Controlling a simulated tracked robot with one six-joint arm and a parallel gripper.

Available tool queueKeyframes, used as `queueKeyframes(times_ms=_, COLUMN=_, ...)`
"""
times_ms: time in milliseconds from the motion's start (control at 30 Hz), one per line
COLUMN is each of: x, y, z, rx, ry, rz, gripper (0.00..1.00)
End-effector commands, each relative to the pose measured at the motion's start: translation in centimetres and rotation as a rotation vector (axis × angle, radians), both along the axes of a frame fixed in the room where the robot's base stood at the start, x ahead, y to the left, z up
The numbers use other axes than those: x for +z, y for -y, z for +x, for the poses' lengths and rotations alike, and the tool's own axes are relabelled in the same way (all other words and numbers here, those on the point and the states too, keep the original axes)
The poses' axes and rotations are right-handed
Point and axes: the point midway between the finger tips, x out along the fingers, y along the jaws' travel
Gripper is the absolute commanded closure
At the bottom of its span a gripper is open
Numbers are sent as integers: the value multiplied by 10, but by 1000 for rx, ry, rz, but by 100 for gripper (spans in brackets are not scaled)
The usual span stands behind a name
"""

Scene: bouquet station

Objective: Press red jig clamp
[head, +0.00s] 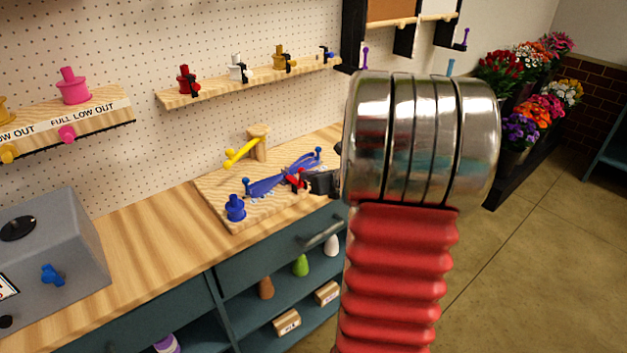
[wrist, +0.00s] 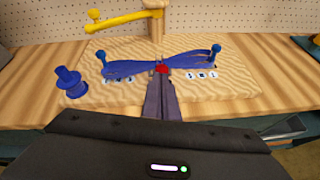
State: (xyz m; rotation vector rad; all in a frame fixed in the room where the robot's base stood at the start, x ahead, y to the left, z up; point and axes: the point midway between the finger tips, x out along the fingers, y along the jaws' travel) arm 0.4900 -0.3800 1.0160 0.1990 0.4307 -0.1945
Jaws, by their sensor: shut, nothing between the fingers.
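The red jig clamp (wrist: 161,68) is a small red piece at the middle of a blue ribbon bow (wrist: 130,68). It also shows in the head view (head: 297,180). The bow stretches between two blue pegs (wrist: 216,52) on the wooden jig board (wrist: 240,80). My gripper (wrist: 161,76) is shut and empty, its fingertips right at the near side of the red clamp. Whether they touch it I cannot tell. In the head view my gripper (head: 310,182) is at the board's right part, and my arm hides what lies behind it.
A blue spool-like piece (wrist: 70,83) stands on the board's left. A yellow arm (wrist: 122,19) on a wooden post reaches over the back of the board. A grey box (head: 50,250) stands on the counter at left. Small colored fittings sit on a pegboard shelf (head: 215,88).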

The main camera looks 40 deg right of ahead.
Motion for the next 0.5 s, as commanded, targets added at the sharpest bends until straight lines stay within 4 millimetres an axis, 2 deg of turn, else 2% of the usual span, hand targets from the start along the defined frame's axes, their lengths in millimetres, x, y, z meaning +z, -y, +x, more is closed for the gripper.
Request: queueKeyframes(times_ms=500, x=7, y=2, z=7, rx=2, ry=10, rz=-5, gripper=100)
